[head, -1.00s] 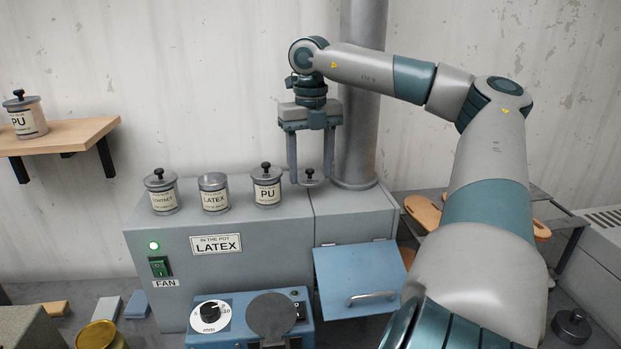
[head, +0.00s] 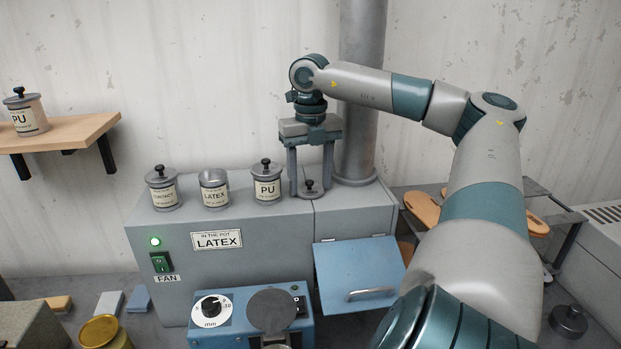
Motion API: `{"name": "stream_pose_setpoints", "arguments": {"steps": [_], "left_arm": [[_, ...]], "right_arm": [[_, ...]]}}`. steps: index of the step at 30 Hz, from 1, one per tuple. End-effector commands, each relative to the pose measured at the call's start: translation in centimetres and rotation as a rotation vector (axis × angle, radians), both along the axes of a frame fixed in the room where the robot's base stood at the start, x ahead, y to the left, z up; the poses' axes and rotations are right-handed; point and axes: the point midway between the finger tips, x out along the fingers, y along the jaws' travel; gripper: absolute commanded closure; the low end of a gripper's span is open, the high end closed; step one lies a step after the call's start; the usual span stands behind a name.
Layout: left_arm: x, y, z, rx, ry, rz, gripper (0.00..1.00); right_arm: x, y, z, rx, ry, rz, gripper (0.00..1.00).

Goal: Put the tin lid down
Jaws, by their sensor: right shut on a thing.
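My right gripper (head: 310,188) points straight down over the top of the grey cabinet (head: 285,206). It is shut on the tin lid (head: 311,191), a small grey disc with a dark knob between the fingers. The lid is at or just above the cabinet top, right of the PU tin (head: 267,187); I cannot tell if it touches. The LATEX tin (head: 214,194) stands on the cabinet with its top open. The CONTACT tin (head: 163,193) and the PU tin have knobbed lids on. My left gripper is not in view.
A grey pipe (head: 361,90) rises close behind the gripper. A blue flap (head: 360,278) hangs open on the cabinet front. Another PU tin (head: 26,118) stands on a wooden shelf (head: 70,133) at the left. A dark knobbed lid (head: 567,320) lies at lower right.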

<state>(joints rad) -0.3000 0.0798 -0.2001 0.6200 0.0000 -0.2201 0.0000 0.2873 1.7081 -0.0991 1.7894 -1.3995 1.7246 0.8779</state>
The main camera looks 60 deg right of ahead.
Motion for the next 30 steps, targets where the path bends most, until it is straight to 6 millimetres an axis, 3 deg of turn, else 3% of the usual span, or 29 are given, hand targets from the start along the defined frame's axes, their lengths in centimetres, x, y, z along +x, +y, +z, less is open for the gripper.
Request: {"name": "stream_pose_setpoints", "arguments": {"steps": [10, 11, 12, 30], "left_arm": [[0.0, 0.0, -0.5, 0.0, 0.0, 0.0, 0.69], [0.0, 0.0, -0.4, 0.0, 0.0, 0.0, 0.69], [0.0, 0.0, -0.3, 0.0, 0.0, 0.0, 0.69], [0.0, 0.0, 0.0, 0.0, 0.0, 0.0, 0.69]], "right_arm": [[0.0, 0.0, -0.5, 0.0, 0.001, 0.0, 0.67], [0.0, 0.0, -0.4, 0.0, 0.001, 0.0, 0.41], [0.0, 0.0, -0.3, 0.0, 0.001, 0.0, 0.38], [-0.1, -0.1, 0.9, -0.003, 0.002, -0.001, 0.38]]}}
